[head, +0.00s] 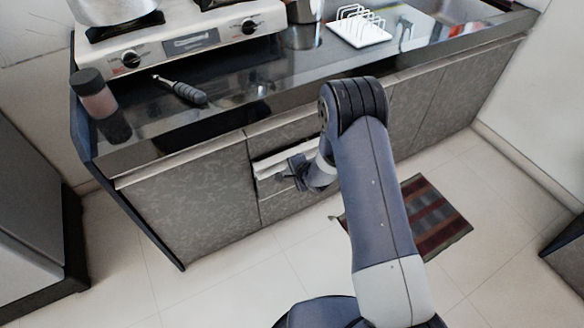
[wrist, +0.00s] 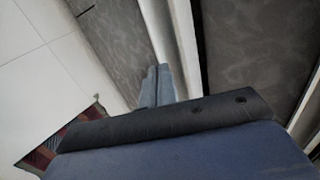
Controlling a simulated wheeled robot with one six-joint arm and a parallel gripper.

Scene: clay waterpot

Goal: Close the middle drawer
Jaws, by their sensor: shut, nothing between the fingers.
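The middle drawer (head: 270,164) sits in a stack of grey drawers under the counter. It stands a little way out, with its pale top edge showing below the upper drawer front. My gripper (head: 290,172) is shut and empty, at the front of this drawer. In the wrist view, my shut fingers (wrist: 158,86) lie at the drawer's pale edge (wrist: 178,40), with a dark gap on its far side. I cannot tell whether the fingers touch it. My arm hides the right end of the drawer in the head view.
The counter (head: 250,95) carries a stove (head: 180,40), a bottle (head: 95,95), a dark-handled tool (head: 180,90) and a white rack (head: 358,28). A striped mat (head: 430,215) lies on the floor at right. The tiled floor at front left is clear.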

